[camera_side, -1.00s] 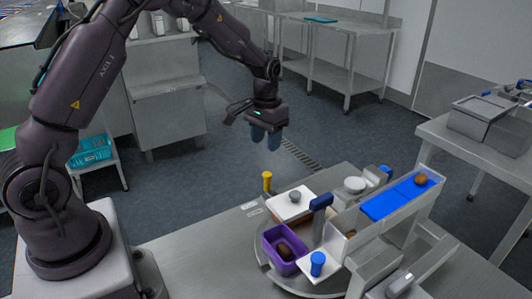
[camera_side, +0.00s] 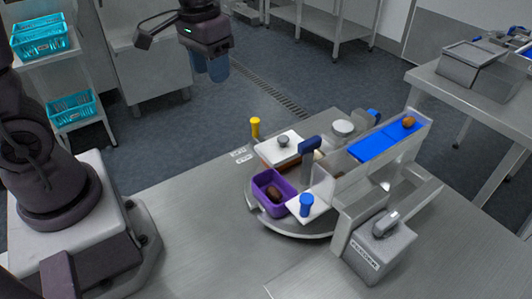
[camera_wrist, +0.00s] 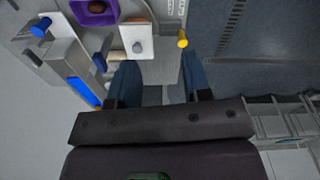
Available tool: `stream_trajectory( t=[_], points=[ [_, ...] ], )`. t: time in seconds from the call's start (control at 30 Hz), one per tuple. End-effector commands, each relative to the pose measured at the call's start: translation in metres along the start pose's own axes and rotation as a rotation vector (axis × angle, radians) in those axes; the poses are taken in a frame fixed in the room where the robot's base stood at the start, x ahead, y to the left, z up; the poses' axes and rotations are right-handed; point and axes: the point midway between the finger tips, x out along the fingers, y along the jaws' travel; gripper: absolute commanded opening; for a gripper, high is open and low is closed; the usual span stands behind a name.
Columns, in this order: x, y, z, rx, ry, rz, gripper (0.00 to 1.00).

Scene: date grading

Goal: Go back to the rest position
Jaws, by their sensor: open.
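My gripper (camera_side: 207,70) hangs high in the air at the upper left of the side view, with blue fingers pointing down. In the wrist view its two fingers (camera_wrist: 158,88) are apart with nothing between them. A purple bin (camera_side: 268,204) stands on a round turntable (camera_side: 284,226) with a brown date (camera_side: 275,195) inside it. The bin also shows at the top of the wrist view (camera_wrist: 80,16). Another date (camera_side: 408,122) sits at the far end of the blue belt (camera_side: 375,142). My gripper touches none of these.
A white lid with a grey knob (camera_side: 283,141), a yellow peg (camera_side: 255,127) and a blue knob (camera_side: 306,204) stand around the turntable. A grey labelled box (camera_side: 378,252) stands at the front right. The steel table (camera_side: 190,240) is bare at left. Teal baskets (camera_side: 40,38) stand on a rack.

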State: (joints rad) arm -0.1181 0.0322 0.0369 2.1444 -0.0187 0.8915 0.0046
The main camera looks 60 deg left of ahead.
Motion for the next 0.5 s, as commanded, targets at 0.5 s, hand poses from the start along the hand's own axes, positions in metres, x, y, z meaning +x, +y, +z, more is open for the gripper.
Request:
stream_trajectory(
  t=[0.5],
  points=[
    [-0.076,0.025,0.109,0.145,0.355,0.023,0.45]
  ],
)
